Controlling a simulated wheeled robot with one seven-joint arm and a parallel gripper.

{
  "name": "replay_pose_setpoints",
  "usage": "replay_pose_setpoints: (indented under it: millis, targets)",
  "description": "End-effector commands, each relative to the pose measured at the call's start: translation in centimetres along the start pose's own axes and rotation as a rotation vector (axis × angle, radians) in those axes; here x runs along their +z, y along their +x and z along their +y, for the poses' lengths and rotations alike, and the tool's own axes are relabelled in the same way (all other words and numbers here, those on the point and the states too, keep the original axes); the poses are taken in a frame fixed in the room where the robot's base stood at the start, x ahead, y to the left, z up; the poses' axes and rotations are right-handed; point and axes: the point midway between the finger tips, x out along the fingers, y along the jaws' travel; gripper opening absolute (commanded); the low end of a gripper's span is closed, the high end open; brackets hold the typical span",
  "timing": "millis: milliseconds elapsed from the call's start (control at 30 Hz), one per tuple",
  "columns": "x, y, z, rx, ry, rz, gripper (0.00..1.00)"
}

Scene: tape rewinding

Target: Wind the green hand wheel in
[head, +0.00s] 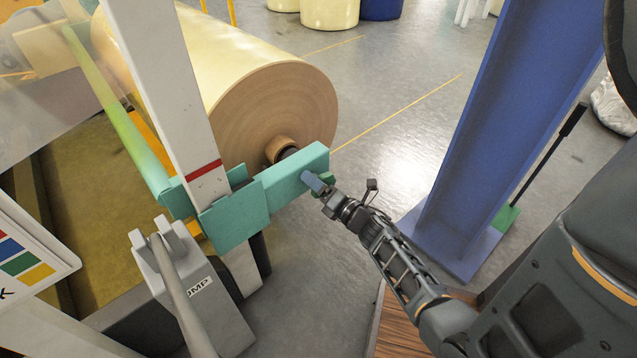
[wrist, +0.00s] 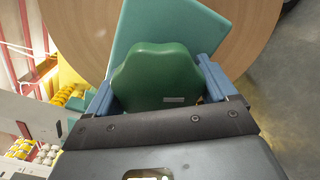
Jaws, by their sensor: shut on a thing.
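The green hand wheel (wrist: 160,75) shows in the wrist view between my gripper's two blue fingers, in front of a teal block (wrist: 165,22). In the head view a small part of the wheel (head: 325,178) shows beside the teal block (head: 292,178) at the end of the large roll. My gripper (head: 314,182) is at the block's right side, shut on the wheel. In the wrist view my gripper (wrist: 158,82) has one finger on each side of the wheel. The wheel's stem is hidden.
A large cream roll (head: 235,65) with a brown end lies behind the block. A white post (head: 165,80) and a grey pump box (head: 200,290) stand at left. Grey floor (head: 385,110) is open between roll and column.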

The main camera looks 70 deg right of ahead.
Motion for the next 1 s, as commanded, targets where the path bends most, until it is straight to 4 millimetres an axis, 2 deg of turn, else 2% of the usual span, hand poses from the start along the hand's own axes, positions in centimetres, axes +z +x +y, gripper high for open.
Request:
replay_pose_setpoints:
  millis: [1000]
  targets:
    - [0.32,-0.02,0.6,-0.001,0.965,0.0,0.55]
